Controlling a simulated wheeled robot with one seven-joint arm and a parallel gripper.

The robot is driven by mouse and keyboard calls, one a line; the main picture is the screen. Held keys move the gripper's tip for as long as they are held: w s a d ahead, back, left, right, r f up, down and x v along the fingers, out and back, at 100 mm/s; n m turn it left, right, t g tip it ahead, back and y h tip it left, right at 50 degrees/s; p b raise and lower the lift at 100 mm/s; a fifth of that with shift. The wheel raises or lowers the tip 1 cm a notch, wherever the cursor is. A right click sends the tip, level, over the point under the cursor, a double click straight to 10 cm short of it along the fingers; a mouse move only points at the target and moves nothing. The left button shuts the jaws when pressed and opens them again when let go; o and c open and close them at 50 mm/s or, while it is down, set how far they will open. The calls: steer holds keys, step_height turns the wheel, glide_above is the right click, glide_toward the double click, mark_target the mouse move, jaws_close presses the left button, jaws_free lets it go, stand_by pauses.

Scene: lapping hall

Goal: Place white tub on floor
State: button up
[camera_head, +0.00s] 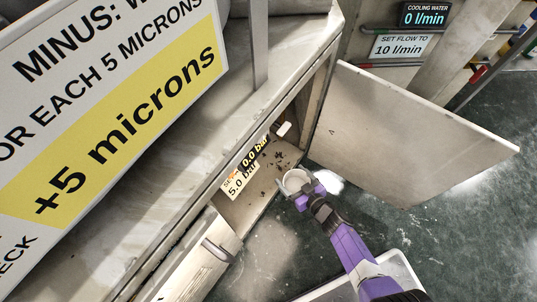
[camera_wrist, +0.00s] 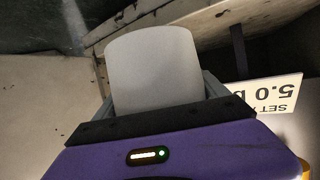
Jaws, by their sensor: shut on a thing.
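The white tub (camera_head: 294,181) is at the open cabinet's edge, held in my gripper (camera_head: 308,192) at the end of the purple arm. In the wrist view the tub (camera_wrist: 155,70) fills the space between the two grey fingers of my gripper (camera_wrist: 157,95), which are shut on it. Its far side and the inside are hidden in the wrist view. The dark green floor (camera_head: 440,235) shows to the right of the cabinet, below the open door.
The cabinet door (camera_head: 410,130) stands open to the right. Inside the cabinet are a pressure display (camera_head: 255,152), a set-value sign (camera_head: 240,180) and dark debris. A white-rimmed tray (camera_head: 400,268) is at the bottom, beside my arm. Open floor lies to the right.

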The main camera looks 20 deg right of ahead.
steer(key=w+b, duration=0.2)
steer(key=w, duration=0.3)
steer(key=w+a+b, duration=0.1)
steer(key=w+b, duration=0.1)
steer(key=w, duration=0.3)
steer(key=w+a+b, duration=0.1)
steer(key=w, duration=0.5)
steer(key=shift+w+a+b, duration=0.1)
steer(key=shift+a+b, duration=0.15)
steer(key=shift+b, duration=0.15)
steer(key=f+b, duration=0.3)
steer(key=shift+w+f+b, duration=0.2)
steer(key=shift+b, duration=0.15)
steer(key=shift+f, duration=0.15)
steer(key=o, duration=1.4)
